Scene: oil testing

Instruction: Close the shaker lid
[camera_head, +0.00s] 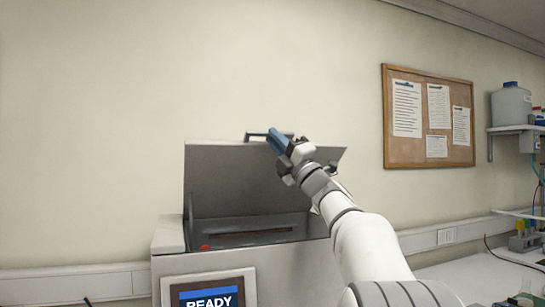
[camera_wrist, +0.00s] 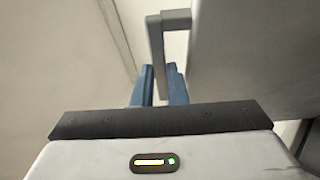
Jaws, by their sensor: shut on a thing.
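The shaker (camera_head: 168,236) is a grey box-shaped machine with a screen reading "READY". Its lid (camera_head: 225,165) stands raised and open, with a dark handle (camera_head: 257,136) along its top edge. My gripper (camera_head: 272,133) is at the handle, its blue fingers shut on it. In the wrist view the lid (camera_wrist: 250,50) fills the upper right, and the handle (camera_wrist: 154,45) runs down between the blue fingertips (camera_wrist: 160,72) of my gripper. My arm crosses in front of the lid's right part and hides some of it.
A cork board (camera_head: 428,152) with papers hangs on the wall at the right. A shelf (camera_head: 512,130) with a plastic container (camera_head: 510,104) is at the far right. The wall left of the shaker is bare.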

